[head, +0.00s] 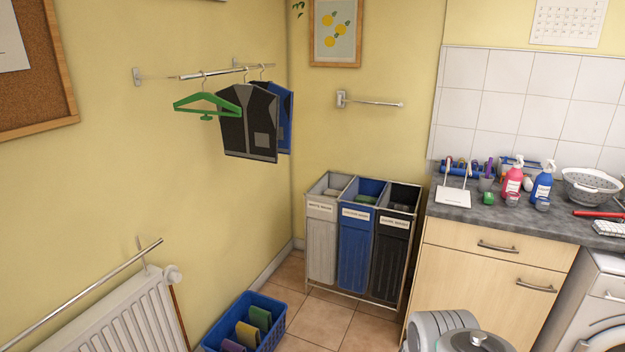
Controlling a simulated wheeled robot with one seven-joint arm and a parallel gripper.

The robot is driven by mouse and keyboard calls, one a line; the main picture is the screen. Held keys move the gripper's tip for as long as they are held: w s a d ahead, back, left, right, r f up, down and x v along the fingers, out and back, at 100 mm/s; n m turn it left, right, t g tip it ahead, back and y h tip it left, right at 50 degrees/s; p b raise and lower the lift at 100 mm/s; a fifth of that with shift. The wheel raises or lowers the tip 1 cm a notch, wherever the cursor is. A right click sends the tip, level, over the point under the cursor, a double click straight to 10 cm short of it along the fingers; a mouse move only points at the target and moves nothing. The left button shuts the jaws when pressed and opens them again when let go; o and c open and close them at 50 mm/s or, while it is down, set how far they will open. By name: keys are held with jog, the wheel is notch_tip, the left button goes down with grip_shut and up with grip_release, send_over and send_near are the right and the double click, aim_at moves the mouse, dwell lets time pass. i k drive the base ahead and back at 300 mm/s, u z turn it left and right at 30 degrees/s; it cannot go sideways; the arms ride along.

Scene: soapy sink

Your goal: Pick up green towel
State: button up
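A green folded cloth (261,317), which looks like the green towel, stands in a blue basket (275,338) on the floor at the bottom centre-left. It is beside a yellow folded cloth (247,334) and a purple one (232,346). The basket's lower part is cut off by the picture edge. Another green item (365,199) shows in the top of the blue middle bin; I cannot tell what it is. My gripper is not in view. A grey rounded part of my own body shows at the bottom right.
A white radiator (115,320) with a rail stands left of the basket. Three laundry bins (322,255) stand by the far wall, next to a cabinet (480,290) with a crowded worktop. Bare tiled floor (320,320) lies between basket and cabinet.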

aim_at(260, 318)
jog(key=z, duration=0.3)
jog(key=i, duration=1.8)
jog(key=u, duration=0.2)
jog(key=i, duration=0.95)
jog(key=u, duration=1.55)
jog(key=i, duration=0.85)
jog(key=u, duration=0.8)
